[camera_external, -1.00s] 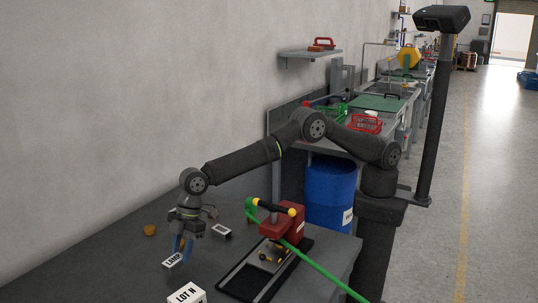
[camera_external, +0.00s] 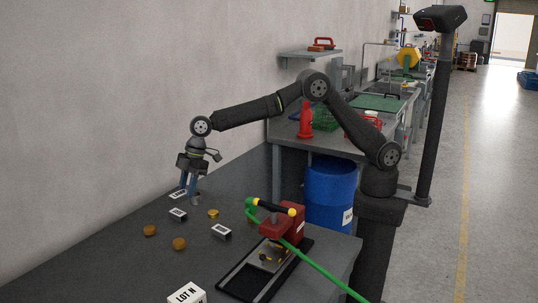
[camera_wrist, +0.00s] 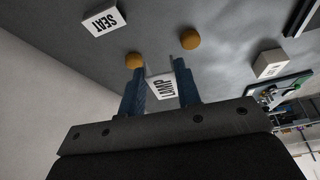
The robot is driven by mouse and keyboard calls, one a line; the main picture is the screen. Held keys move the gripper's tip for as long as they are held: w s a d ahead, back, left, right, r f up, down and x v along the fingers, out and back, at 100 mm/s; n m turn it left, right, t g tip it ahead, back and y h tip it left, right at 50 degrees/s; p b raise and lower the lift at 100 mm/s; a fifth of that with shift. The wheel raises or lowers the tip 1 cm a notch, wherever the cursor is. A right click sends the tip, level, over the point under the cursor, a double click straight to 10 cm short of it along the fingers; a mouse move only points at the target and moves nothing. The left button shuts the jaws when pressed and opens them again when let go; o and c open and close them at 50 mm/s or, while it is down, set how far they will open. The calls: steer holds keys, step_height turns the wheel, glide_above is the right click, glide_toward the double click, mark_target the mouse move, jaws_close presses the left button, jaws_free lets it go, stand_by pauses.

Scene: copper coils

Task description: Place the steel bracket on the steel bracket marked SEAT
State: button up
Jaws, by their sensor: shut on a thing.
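My gripper (camera_external: 188,198) is shut on a steel bracket with a white LAMP label (camera_wrist: 161,86). It holds the bracket above the bench, and the fingers show on both sides of it in the wrist view. The steel bracket marked SEAT (camera_wrist: 103,22) lies on the bench at the upper left of the wrist view, apart from the held one. Another labelled bracket (camera_wrist: 270,63) lies at the right there; its text is hard to read. Outside, two brackets (camera_external: 178,215) (camera_external: 221,231) lie on the bench; their labels are too small to read.
Several copper-coloured coils (camera_external: 150,231) (camera_external: 179,244) (camera_external: 213,213) lie around the brackets. A red clamp device (camera_external: 283,224) with a black tray (camera_external: 240,284) and green hose stands at the right. A white LOT N block (camera_external: 187,293) is at the front. The wall borders the bench at left.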

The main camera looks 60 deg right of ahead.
steer(key=w+d+r+m+t, duration=0.1)
steer(key=w+d, duration=0.3)
steer(key=d, duration=0.4)
steer(key=w+d+r+m, duration=0.1)
steer(key=w+d+m, duration=0.1)
steer(key=w+d, duration=0.45)
glide_toward(178, 215)
steer(key=shift+w+d+f, duration=0.2)
steer(key=shift+w+f, duration=0.2)
steer(key=shift+w+d+f, duration=0.2)
steer(key=shift+w+f, duration=0.25)
steer(key=shift+f, duration=1.9)
steer(key=shift+f, duration=0.15)
steer(key=o, duration=1)
steer(key=shift+c, duration=0.2)
